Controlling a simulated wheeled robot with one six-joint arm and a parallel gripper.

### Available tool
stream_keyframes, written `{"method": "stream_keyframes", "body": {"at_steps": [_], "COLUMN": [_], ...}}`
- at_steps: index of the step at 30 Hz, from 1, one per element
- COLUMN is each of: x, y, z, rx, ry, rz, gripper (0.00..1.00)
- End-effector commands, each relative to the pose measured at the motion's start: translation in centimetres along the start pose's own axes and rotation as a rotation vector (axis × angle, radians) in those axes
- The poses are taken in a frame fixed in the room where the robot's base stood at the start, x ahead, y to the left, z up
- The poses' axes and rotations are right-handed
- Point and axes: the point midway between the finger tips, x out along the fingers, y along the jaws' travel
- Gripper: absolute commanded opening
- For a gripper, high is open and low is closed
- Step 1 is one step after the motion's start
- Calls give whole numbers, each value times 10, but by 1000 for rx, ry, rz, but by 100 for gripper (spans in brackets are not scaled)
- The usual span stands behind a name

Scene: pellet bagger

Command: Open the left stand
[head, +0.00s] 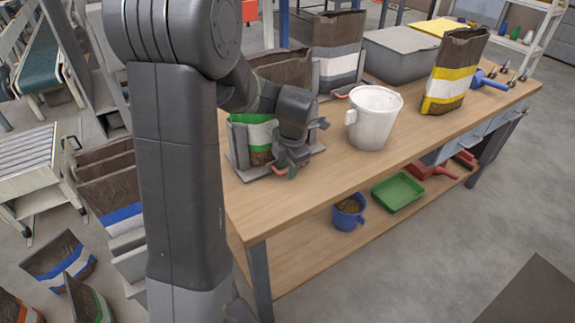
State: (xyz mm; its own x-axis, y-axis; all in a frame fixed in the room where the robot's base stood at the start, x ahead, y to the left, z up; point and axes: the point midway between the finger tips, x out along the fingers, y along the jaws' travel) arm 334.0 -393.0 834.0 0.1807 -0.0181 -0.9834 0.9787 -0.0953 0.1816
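The left stand (239,165) is a grey metal holder on the near left end of the wooden workbench. A brown bag with a green and white band (258,138) stands upright in it, partly hidden by my arm. A reddish-orange lever tip (279,173) shows low at the stand's front. My gripper (296,160) is right at the front of the left stand, close to this lever. Whether it touches the lever, and how its fingers stand, is hard to make out. A second stand (325,93) behind holds a grey-banded bag (338,50) and has a similar reddish lever.
A white bucket (372,122) stands on the bench just right of my gripper. Beyond are a yellow-banded bag (454,75), a grey bin (400,55) and a blue scoop (488,80). The lower shelf holds a blue jug (347,213) and a green tray (398,192).

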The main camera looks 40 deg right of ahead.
Motion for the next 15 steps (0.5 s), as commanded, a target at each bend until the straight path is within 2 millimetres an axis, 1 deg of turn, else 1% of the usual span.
{"method": "stream_keyframes", "body": {"at_steps": [5, 8, 11, 15], "x": [-2, -12, -30, -63], "y": [0, 0, 1, 1], "z": [0, 0, 1, 1], "rx": [0, 0, 0, 0], "ry": [0, -1, -3, -4], "rz": [1, 1, 3, 4], "gripper": [32, 32, 32, 32]}}
